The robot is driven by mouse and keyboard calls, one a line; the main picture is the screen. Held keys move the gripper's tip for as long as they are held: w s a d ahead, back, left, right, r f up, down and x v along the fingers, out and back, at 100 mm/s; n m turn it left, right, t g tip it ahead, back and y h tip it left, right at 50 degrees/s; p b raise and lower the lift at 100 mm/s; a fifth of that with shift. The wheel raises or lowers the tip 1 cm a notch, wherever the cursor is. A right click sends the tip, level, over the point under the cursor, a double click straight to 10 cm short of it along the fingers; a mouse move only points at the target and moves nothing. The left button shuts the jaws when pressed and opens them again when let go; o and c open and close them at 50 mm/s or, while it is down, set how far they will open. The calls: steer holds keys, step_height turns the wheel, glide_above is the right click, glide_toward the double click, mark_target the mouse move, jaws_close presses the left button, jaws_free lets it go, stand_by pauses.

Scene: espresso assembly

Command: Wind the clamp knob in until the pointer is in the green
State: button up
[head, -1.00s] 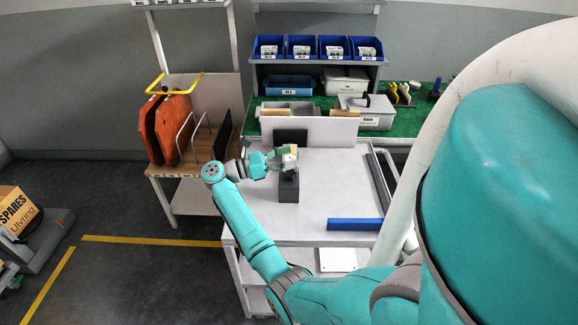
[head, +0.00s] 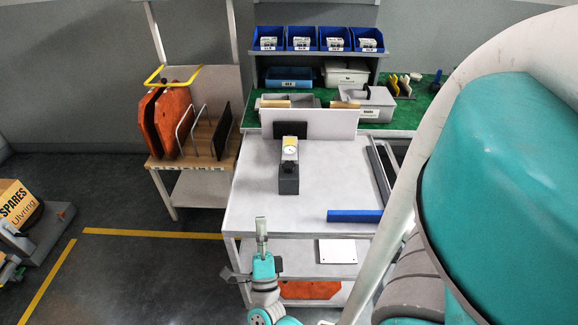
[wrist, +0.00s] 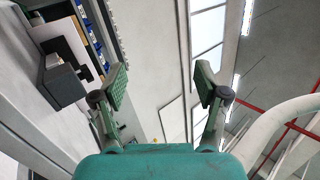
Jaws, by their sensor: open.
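The clamp fixture stands on the white table in the head view. It has a dark grey block (head: 289,182) as base and a pale dial (head: 290,149) with a yellow upper edge on top. My gripper (head: 261,228) is in front of the table's front edge, apart from the fixture and pointing up. In the wrist view my gripper (wrist: 160,90) has its two green-padded fingers wide apart with nothing between them. A dark block (wrist: 64,86), likely the fixture's, shows at the left there.
A blue bar (head: 355,216) lies at the table's front right. An upright white panel (head: 308,123) with a black plate stands behind the fixture. Blue bins (head: 318,40) sit on the rear shelf. A rack with orange plates (head: 172,125) stands left.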

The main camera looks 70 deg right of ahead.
steer(key=s+a+f+n+t+y, duration=0.1)
steer(key=s+a+n+t+y, duration=0.4)
steer(key=a+n+y, duration=0.6)
steer(key=s+a+f+n+t+y, duration=0.1)
steer(key=s+a+n+t+y, duration=0.35)
steer(key=a+n+y, duration=0.65)
steer(key=n+g+h, duration=1.6)
steer(key=n+g, duration=0.4)
steer(key=n, duration=0.8)
glide_toward(286, 170)
steer(key=d, duration=1.2)
steer(key=shift+s+d, duration=0.15)
steer(key=shift+s, duration=0.25)
steer(key=c, duration=1.2)
steer(key=shift+o, duration=0.2)
steer(key=shift+m, duration=0.3)
